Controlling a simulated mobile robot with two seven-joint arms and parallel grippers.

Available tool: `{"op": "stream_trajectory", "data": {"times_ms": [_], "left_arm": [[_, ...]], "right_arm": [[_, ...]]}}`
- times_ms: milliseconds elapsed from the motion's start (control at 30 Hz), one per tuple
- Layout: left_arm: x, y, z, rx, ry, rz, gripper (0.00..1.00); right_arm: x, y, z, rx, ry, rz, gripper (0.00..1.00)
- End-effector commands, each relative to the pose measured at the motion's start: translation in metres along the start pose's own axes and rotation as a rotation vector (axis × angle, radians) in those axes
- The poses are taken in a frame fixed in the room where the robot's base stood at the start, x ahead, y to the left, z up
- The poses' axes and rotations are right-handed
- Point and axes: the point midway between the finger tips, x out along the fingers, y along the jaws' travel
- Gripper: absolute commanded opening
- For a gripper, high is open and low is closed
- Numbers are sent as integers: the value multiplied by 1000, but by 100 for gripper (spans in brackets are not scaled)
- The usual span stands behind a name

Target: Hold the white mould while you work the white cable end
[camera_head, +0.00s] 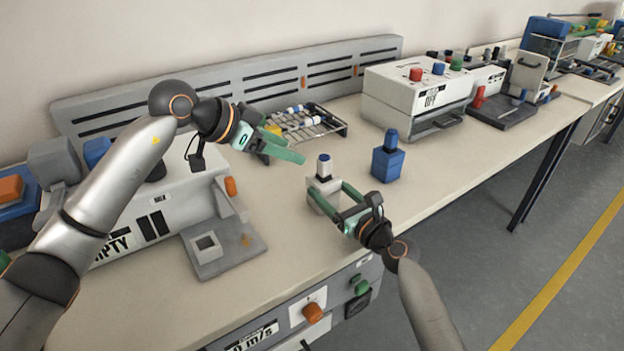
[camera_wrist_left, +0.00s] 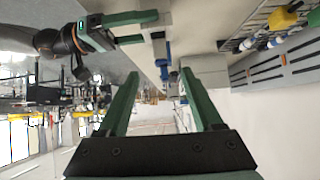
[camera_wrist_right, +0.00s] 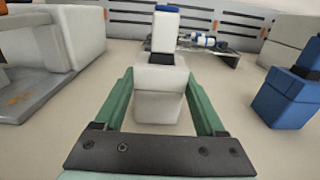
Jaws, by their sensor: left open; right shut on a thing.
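The white mould (camera_head: 322,203) stands on the bench, with the white cable end (camera_head: 324,169) upright in its top. My right gripper (camera_head: 328,191) is shut on the mould's sides, one finger on each side. The right wrist view shows the mould (camera_wrist_right: 159,98) between the green fingers, and the cable end (camera_wrist_right: 164,36) with a dark collar below and a blue tip. My left gripper (camera_head: 296,152) is open and empty, above the bench just left of the cable end. In the left wrist view the cable end (camera_wrist_left: 160,48) lies beyond the open fingers.
A blue mould (camera_head: 387,162) stands to the right, apart from the white one. A wire rack (camera_head: 310,128) with small parts is behind. A grey machine (camera_head: 222,250) is at left, a white box with coloured knobs (camera_head: 415,98) at the back right. The front bench strip is clear.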

Motion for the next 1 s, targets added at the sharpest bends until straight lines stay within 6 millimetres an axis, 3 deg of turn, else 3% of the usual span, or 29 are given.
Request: {"op": "stream_trajectory", "data": {"times_ms": [167, 1000], "left_arm": [[1, 0, 3, 204, 18, 1, 68], [0, 1, 17, 1767, 121, -140, 68]], "right_arm": [[0, 0, -1, 0, 2, 0, 0], [0, 0, -1, 0, 2, 0, 0]]}}
